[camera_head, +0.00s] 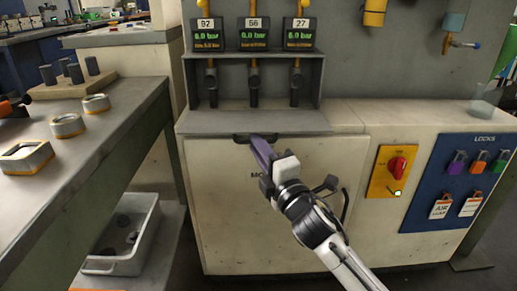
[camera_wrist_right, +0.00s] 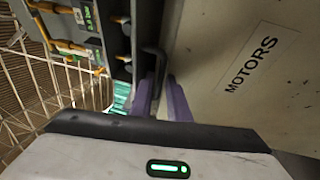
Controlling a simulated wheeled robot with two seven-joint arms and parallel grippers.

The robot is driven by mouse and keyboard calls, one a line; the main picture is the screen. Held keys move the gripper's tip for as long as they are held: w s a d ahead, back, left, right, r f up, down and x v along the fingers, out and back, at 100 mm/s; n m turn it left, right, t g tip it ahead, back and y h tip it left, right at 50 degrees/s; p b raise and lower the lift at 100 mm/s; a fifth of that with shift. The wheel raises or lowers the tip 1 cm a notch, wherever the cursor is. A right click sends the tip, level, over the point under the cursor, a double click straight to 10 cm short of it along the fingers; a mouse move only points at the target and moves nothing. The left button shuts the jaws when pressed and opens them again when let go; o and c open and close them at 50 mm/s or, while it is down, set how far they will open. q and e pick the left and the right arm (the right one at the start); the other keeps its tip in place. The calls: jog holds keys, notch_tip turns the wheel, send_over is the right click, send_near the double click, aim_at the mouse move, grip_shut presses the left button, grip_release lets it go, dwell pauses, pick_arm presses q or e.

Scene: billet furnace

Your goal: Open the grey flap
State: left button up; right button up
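The grey flap (camera_head: 255,122) lies about level below the valve recess of the cabinet in the head view, its front edge toward me. A black bar handle (camera_head: 248,138) is at its front edge; it also shows in the wrist view (camera_wrist_right: 153,62). My right gripper (camera_head: 262,150) reaches up to the handle from the lower right. In the wrist view its two purple fingers (camera_wrist_right: 161,98) stand close together on either side of the handle bar and appear shut on it. The fingers partly hide the handle in the head view.
Several valves (camera_head: 253,85) stand in the recess under pressure displays (camera_head: 253,33). A yellow plate with a red switch (camera_head: 397,166) and a blue lock board (camera_head: 458,183) are at right. A workbench (camera_head: 85,150) with metal parts stands at left, above a grey bin (camera_head: 128,265).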

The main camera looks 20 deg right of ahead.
grip_shut()
dwell(1.4)
